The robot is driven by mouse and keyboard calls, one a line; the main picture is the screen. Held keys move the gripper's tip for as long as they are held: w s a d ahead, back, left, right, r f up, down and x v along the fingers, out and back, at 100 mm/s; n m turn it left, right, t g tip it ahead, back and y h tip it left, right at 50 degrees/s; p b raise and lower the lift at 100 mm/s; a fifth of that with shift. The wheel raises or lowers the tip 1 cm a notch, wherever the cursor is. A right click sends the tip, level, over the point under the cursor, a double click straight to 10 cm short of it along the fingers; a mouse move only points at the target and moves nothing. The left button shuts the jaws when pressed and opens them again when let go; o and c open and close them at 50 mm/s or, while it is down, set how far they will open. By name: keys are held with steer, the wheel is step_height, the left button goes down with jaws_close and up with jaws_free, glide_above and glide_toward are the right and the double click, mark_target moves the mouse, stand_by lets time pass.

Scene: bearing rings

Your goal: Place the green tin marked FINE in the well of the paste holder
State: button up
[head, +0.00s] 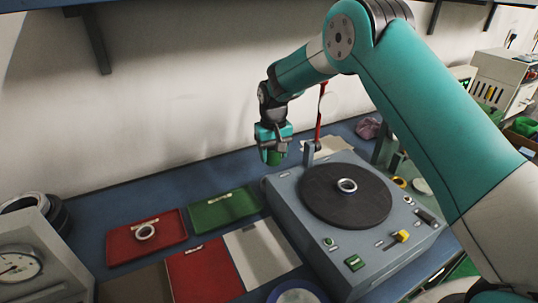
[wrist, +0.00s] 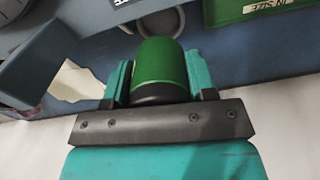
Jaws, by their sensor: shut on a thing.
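My gripper (head: 274,143) is shut on the green tin (head: 275,158) and holds it in the air above the back of the bench, left of the grey machine's rear corner. In the wrist view the tin (wrist: 160,65) sits between the two teal fingers, its green body showing beyond a black band. No FINE marking is readable. A grey piece with a round rim (wrist: 162,21) lies beyond the tin in the wrist view, apart from it; it may be the paste holder, but I cannot tell for sure. I cannot make out the holder in the head view.
A grey machine (head: 286,207) with a dark turntable (head: 322,199) carries a ring (head: 346,186). A red upright (head: 321,112) stands behind it. A red tray (head: 118,246) holds a ring (head: 145,231); a green tray (head: 222,211) lies beside it. A gauge (head: 18,265) stands at left.

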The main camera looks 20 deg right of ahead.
steer(key=shift+w+f+b, duration=0.2)
steer(key=shift+f, duration=0.55)
steer(key=shift+w+f+b, duration=0.15)
steer(key=shift+f+b, duration=0.05)
steer(key=shift+f, duration=0.5)
steer(key=shift+f+b, duration=1.9)
steer(key=shift+f, duration=0.85)
steer(key=shift+s+f, duration=0.1)
steer(key=shift+f, duration=0.45)
steer(key=o, duration=0.8)
steer(key=shift+r, duration=0.1)
steer(key=shift+r+p, duration=3.75)
steer(key=shift+r, duration=1.65)
steer(key=shift+r, duration=0.1)
